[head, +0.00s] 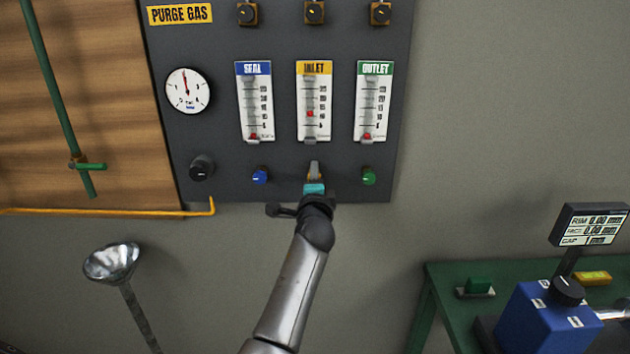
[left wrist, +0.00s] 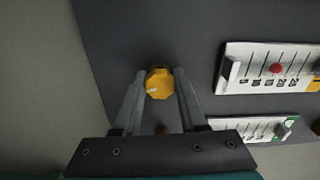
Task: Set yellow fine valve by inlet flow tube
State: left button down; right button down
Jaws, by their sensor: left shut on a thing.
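The yellow fine valve (left wrist: 159,84) is an orange-yellow knob with a pale pointer mark, on the dark purge gas panel (head: 215,40). In the head view it is mostly hidden behind my left gripper (head: 314,172). In the left wrist view my left gripper (left wrist: 158,85) has one finger on each side of the knob and is shut on it. The inlet flow tube (head: 313,100), with a yellow label, is straight above the valve. Its red float (head: 310,114) sits in the lower middle of the scale. In the left wrist view that float (left wrist: 276,69) shows too. My right gripper is not in view.
The seal tube (head: 254,100) and outlet tube (head: 373,100) have floats at the bottom. A blue knob (head: 260,176) and a green knob (head: 369,176) flank my gripper closely. A round gauge (head: 188,91) and black knob (head: 201,168) are at the left. A green bench (head: 450,300) stands lower right.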

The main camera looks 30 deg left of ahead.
pick_arm(q)
jog(key=shift+n, duration=0.9)
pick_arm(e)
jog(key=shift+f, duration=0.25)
pick_arm(q)
jog(key=shift+c, duration=2.3)
grip_release()
